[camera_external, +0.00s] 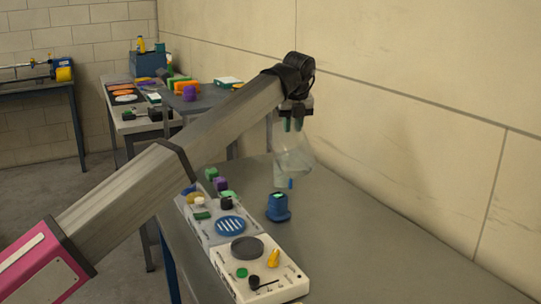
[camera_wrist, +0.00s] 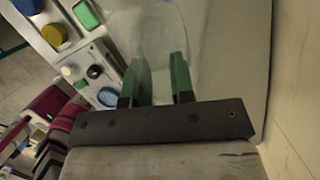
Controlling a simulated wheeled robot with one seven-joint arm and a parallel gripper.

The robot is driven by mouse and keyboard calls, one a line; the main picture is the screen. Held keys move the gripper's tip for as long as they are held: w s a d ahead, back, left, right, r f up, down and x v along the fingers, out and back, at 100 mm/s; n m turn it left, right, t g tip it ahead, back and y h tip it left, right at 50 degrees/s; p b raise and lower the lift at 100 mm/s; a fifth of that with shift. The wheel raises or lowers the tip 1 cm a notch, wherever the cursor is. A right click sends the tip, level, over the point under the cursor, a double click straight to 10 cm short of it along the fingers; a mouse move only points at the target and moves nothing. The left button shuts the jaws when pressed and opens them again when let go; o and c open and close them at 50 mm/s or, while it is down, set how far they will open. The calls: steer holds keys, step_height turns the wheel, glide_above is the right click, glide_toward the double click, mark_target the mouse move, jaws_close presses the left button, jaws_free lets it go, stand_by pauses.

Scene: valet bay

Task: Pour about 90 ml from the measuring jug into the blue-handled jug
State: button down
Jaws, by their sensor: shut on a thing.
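My gripper (camera_external: 294,124) is above the far end of the grey table, its green fingers shut on the clear measuring jug (camera_external: 294,157). The jug hangs below the fingers and looks tilted; its liquid level cannot be made out. In the wrist view, the fingers of my gripper (camera_wrist: 158,82) are on the jug's transparent wall (camera_wrist: 205,35). The blue-handled jug (camera_external: 279,177) is small and clear, with its blue handle (camera_external: 291,184) to the right. It stands on the table just below the measuring jug, which partly overlaps it in the picture. I cannot tell whether they touch.
A blue knob-like object (camera_external: 278,209) stands nearer on the table (camera_external: 370,240). Panels with dials and buttons (camera_external: 290,285) line its left side, with green and purple blocks (camera_external: 221,184) behind. The wall (camera_external: 420,130) is close on the right. The table's right front is clear.

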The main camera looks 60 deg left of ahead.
mark_target(296, 143)
steer(key=shift+a+r+h, duration=0.2)
steer(key=shift+r+h, duration=0.1)
steer(key=shift+h, duration=0.1)
stand_by(0.7)
steer(key=d+f+y, duration=0.1)
steer(key=d, duration=0.1)
steer(key=s+d+f+y, duration=0.1)
steer(key=d, duration=0.1)
steer(key=shift+s+f+t, duration=0.15)
steer(key=shift+s+t, duration=0.05)
steer(key=shift+t, duration=0.1)
steer(key=shift+d+f+y, duration=0.15)
steer(key=shift+f+y, duration=0.1)
steer(key=shift+y, duration=0.25)
steer(key=shift+w, duration=0.1)
steer(key=shift+d+f+y, duration=0.2)
steer(key=shift+d+y, duration=0.3)
steer(key=shift+y, duration=0.1)
steer(key=shift+d+t+y, duration=0.1)
steer(key=shift+t+y, duration=0.2)
steer(key=shift+d, duration=0.1)
stand_by(0.5)
